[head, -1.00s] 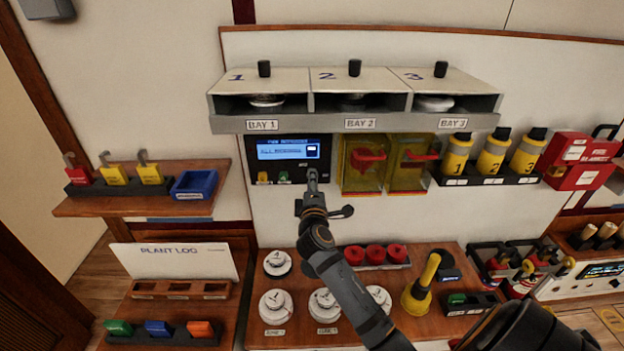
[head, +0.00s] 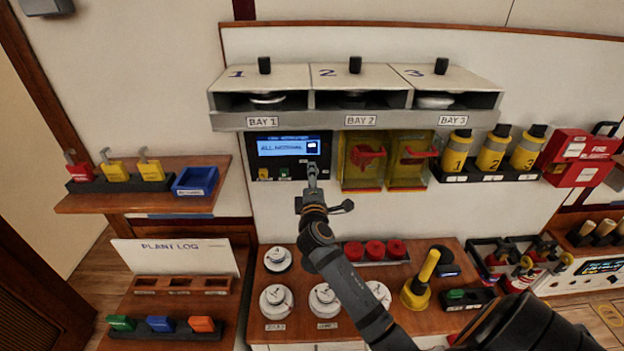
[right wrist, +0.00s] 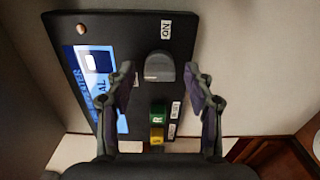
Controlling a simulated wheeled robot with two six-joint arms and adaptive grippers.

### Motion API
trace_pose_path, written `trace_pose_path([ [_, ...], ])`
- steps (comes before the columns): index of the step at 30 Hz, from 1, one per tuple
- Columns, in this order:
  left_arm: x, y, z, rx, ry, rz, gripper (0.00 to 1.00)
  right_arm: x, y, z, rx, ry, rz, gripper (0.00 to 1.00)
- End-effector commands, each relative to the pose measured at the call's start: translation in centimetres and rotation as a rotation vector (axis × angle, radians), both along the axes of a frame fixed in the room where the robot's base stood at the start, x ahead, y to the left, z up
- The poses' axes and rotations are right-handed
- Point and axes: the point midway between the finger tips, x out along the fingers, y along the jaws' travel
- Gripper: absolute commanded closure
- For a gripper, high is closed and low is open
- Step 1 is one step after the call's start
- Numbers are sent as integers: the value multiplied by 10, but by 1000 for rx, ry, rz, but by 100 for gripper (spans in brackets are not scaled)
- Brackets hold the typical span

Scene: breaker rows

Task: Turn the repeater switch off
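The repeater panel (head: 263,169) is a black box on the wall with a lit blue screen (head: 286,148) reading "ALL NORMAL". In the right wrist view the panel (right wrist: 150,30) appears turned sideways. Its grey switch knob (right wrist: 160,67) has an "ON" label (right wrist: 166,28) beyond it. My right gripper (head: 312,168) is at the panel's lower right corner and hides the knob in the head view. In the right wrist view this gripper (right wrist: 160,76) is open, one finger on each side of the knob, with gaps visible. My left gripper is not in view.
Green (right wrist: 158,114) and yellow (right wrist: 157,136) buttons sit on the panel near my fingers. Yellow covers with red handles (head: 367,157) are just right of the panel. The bay shelf (head: 355,121) overhangs it. A desk with white round detectors (head: 276,302) lies below.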

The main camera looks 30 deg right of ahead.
Motion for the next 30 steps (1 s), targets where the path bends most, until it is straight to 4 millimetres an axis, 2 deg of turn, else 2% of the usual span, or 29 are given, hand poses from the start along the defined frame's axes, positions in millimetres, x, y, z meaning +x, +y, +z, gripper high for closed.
trace_pose_path([
  [8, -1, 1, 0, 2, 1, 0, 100, -5, 3, -1, 1, 0, 1, 47],
  [15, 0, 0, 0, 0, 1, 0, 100, -43, 26, -2, 6, 1, 0, 47],
  [20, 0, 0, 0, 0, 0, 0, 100, -60, 37, -1, 3, 1, 0, 47],
  [30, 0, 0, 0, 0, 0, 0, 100, -64, 39, 0, 1, -1, 0, 47],
])
